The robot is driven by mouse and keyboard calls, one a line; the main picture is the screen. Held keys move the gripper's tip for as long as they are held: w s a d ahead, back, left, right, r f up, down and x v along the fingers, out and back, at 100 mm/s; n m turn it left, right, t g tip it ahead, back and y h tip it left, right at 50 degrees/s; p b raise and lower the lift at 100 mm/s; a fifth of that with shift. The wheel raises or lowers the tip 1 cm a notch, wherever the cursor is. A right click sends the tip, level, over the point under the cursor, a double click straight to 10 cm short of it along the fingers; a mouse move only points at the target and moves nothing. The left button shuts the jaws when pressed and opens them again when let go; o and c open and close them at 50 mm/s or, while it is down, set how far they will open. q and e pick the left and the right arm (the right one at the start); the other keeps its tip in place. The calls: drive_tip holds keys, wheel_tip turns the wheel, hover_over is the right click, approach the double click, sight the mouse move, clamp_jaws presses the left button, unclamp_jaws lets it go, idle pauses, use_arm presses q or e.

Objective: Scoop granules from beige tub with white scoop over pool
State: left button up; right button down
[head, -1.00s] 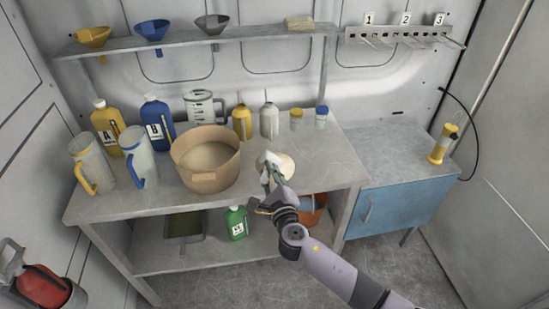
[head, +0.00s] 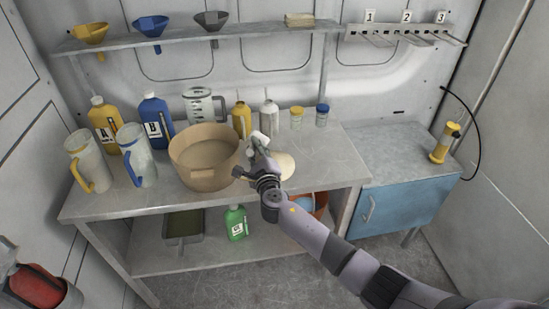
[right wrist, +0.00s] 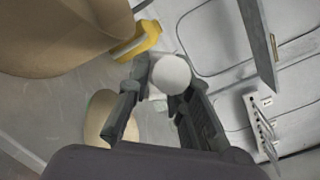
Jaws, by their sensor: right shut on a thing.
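The beige tub (head: 195,180) stands on the workbench with a beige fill inside. It fills the upper left of the right wrist view (right wrist: 60,35). A flat cream pool (head: 285,167) lies on the bench right of the tub, and part of it shows in the right wrist view (right wrist: 107,118). My right gripper (head: 256,148) is shut on the white scoop (head: 262,138), held above the bench between tub and pool. In the right wrist view the scoop (right wrist: 171,74) is a rounded white shape between the fingers. Its contents cannot be told. My left gripper is out of view.
Behind stand a yellow bottle (head: 241,121), a grey bottle (head: 270,117) and two small jars (head: 296,117). Jugs and bottles A (head: 105,125) and B (head: 157,122) are left of the tub. A shelf (head: 210,38) with funnels hangs above. The blue cabinet top (head: 385,150) is mostly clear.

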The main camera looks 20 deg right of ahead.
drive_tip(key=shift+w+a, duration=0.1)
drive_tip(key=shift+w, duration=0.3)
drive_tip(key=shift+s+d+p, duration=1.15)
drive_tip(key=shift+s+d, duration=0.55)
drive_tip(key=shift+d, duration=0.1)
drive_tip(key=shift+w+r, duration=0.1)
idle(0.6)
